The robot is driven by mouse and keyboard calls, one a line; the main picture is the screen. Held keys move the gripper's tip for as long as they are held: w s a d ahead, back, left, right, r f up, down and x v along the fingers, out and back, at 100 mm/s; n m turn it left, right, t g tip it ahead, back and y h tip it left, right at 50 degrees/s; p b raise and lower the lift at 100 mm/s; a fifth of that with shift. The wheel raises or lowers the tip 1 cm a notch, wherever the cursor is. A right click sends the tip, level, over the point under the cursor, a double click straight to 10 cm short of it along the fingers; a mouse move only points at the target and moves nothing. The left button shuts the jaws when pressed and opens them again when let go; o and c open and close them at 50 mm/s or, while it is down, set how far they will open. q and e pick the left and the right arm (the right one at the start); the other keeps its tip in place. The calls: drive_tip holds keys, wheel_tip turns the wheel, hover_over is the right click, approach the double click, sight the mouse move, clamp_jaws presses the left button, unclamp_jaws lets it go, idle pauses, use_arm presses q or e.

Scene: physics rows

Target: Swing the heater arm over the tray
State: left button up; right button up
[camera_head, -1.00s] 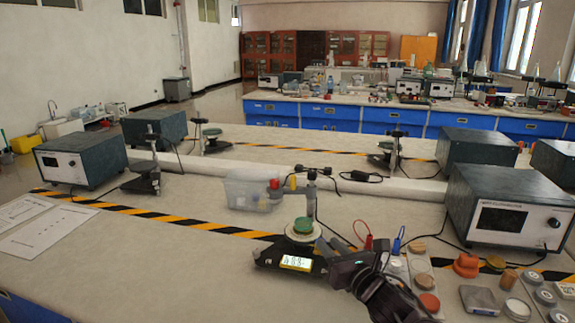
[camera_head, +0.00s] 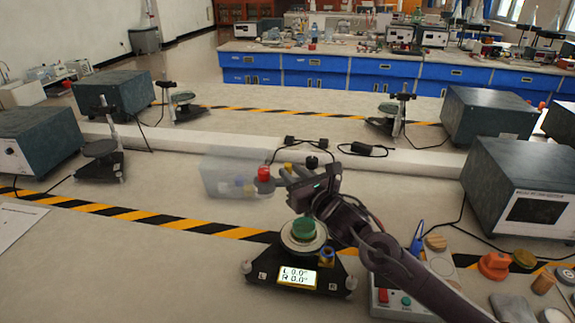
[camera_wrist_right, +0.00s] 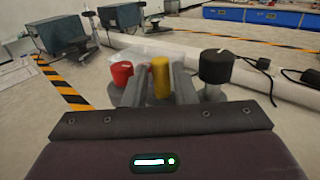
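The heater arm (camera_head: 277,178) carries a red cap (camera_head: 264,174) at its left end, a yellow peg (camera_head: 288,168) along it and a black knob (camera_head: 311,162) at the post. It extends left, behind and left of the tray (camera_head: 303,245), a round pan holding a green piece (camera_head: 303,228). The pan stands on a black base with a lit display. My right gripper (camera_wrist_right: 160,85) is at the yellow peg, its fingers close against both sides in the wrist view. The red cap (camera_wrist_right: 121,73) is left of the fingers, the black knob (camera_wrist_right: 216,66) right. My left gripper is out of view.
A clear plastic bin (camera_head: 222,177) stands behind the arm's left end. A black power box (camera_head: 491,195) is at the right. A control box (camera_head: 395,302), an orange knob (camera_head: 494,265) and small samples lie at the front right. The front-left bench is clear.

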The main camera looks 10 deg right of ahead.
drive_tip(key=shift+x, duration=1.15)
drive_tip(key=shift+w+a, duration=0.1)
drive_tip(key=shift+w, duration=0.1)
drive_tip(key=shift+f, duration=0.1)
clamp_jaws()
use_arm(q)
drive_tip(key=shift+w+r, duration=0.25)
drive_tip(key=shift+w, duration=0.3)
